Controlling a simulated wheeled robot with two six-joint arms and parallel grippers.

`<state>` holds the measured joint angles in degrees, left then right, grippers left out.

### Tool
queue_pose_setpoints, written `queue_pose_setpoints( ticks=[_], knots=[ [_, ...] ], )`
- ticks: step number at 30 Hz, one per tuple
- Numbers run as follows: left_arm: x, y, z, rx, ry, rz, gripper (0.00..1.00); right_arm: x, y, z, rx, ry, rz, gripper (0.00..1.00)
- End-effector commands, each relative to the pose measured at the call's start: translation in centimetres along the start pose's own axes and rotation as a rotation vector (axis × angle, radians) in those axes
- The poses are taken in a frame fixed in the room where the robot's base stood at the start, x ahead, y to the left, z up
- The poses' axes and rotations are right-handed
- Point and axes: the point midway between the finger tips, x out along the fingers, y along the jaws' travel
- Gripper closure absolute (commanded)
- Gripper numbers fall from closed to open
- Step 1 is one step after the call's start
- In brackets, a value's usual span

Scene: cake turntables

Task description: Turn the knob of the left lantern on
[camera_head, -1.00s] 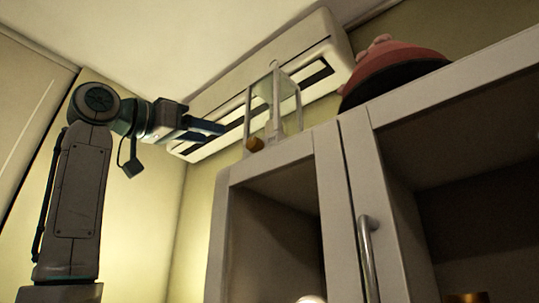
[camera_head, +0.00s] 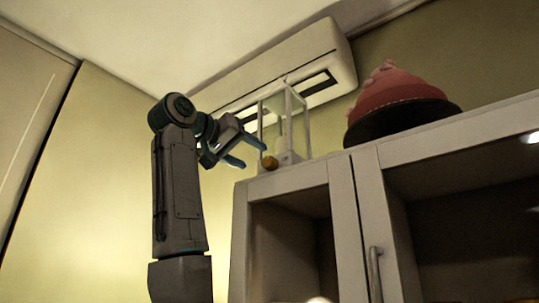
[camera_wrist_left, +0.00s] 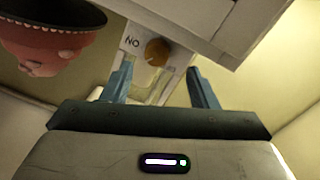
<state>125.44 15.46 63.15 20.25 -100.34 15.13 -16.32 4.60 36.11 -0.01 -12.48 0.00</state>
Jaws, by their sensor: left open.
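The lantern (camera_head: 290,157) has a pale frame with clear sides and stands on top of the cabinet at its left end. Its round orange-brown knob (camera_head: 270,162) is low on the side facing my left gripper (camera_head: 248,153). The gripper is open, its blue fingers pointing toward the knob, just left of it. In the left wrist view, the knob (camera_wrist_left: 157,52) lies beyond the fingertips and between them in the picture, with no visible contact. An upside-down ON label (camera_wrist_left: 132,41) is beside the knob; a second label is too blurred to read. My right gripper is out of view.
A red tiered cake (camera_head: 400,98) on a dark stand (camera_head: 402,121) is right of the lantern on the cabinet top. The white cabinet (camera_head: 342,215) has a vertical door handle (camera_head: 375,270). A white air conditioner (camera_head: 325,52) hangs behind. Space left of my arm is clear.

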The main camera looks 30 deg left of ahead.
Motion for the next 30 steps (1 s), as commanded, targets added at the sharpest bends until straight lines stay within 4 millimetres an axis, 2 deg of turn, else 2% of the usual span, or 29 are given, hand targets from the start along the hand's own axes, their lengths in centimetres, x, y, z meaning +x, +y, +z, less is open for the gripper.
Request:
queue_pose_setpoints(
  ticks=[1, 5, 9, 14, 22, 23, 27, 30],
  knots=[
    [1.1, 0.2, -0.5, 0.0, -0.002, 0.0, 0.46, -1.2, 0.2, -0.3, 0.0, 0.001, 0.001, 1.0],
    [3.5, 0.2, -0.5, 0.001, -0.001, 0.001, 0.46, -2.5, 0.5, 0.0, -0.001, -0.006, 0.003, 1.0],
    [5.4, 0.2, -0.4, 0.001, 0.0, 0.001, 0.46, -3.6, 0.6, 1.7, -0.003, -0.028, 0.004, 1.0],
    [6.4, 0.1, -0.2, 0.002, 0.001, 0.002, 0.46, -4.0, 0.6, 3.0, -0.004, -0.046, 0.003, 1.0],
    [6.6, 0.1, -0.1, 0.002, 0.002, 0.002, 0.46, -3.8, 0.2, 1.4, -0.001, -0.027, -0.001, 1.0],
    [6.5, 0.1, -0.1, 0.002, 0.002, 0.002, 0.48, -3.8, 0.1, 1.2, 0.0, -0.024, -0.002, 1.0],
    [6.5, 0.1, -0.1, 0.002, 0.002, 0.002, 0.76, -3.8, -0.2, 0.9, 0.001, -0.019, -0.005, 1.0],
    [6.5, 0.1, -0.1, 0.002, 0.002, 0.002, 0.91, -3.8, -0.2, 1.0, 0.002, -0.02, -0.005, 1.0]
  ],
)
